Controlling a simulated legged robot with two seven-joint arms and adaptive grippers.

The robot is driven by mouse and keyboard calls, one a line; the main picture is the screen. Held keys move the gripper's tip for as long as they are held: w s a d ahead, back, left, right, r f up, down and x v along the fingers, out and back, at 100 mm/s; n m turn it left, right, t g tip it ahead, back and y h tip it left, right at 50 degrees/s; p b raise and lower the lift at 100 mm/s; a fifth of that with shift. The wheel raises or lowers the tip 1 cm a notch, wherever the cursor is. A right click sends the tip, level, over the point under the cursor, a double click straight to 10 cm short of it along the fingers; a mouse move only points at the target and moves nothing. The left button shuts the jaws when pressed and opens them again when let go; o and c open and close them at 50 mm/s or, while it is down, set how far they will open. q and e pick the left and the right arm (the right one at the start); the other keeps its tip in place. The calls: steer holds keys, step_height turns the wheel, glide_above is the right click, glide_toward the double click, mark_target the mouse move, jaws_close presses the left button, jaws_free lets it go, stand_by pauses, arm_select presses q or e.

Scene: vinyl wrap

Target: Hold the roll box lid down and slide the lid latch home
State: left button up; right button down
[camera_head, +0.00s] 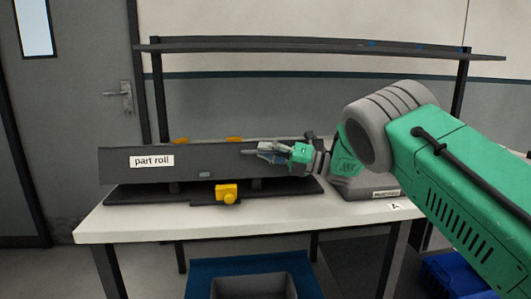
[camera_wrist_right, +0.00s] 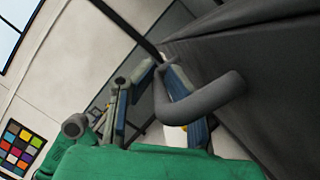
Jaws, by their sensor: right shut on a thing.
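The long dark roll box (camera_head: 125,174), labelled "part roll", lies on a black base on the white table in the head view. A yellow latch-like piece (camera_head: 228,193) with a round knob is at the front middle of the base. My right gripper (camera_head: 262,154) is at the front right of the box. In the right wrist view, my right gripper (camera_wrist_right: 150,88) is beside the dark box wall (camera_wrist_right: 275,70), shut on a grey bent bar (camera_wrist_right: 212,98); the exact contact is partly hidden. Lid and body are hard to tell apart. My left gripper is not in view.
A dark overhead rail (camera_head: 300,45) spans the back of the table (camera_head: 130,222). Two yellow pieces (camera_head: 233,140) show behind the box. A grey block (camera_head: 365,190) is at its right.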

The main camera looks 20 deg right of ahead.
steer(key=shift+f, duration=0.1)
steer(key=c, duration=1.6)
jaws_free()
steer(key=shift+w+a, duration=0.1)
steer(key=shift+s+d, duration=0.25)
steer(key=shift+d, duration=0.2)
steer(key=v, duration=1.1)
steer(key=shift+f, duration=0.1)
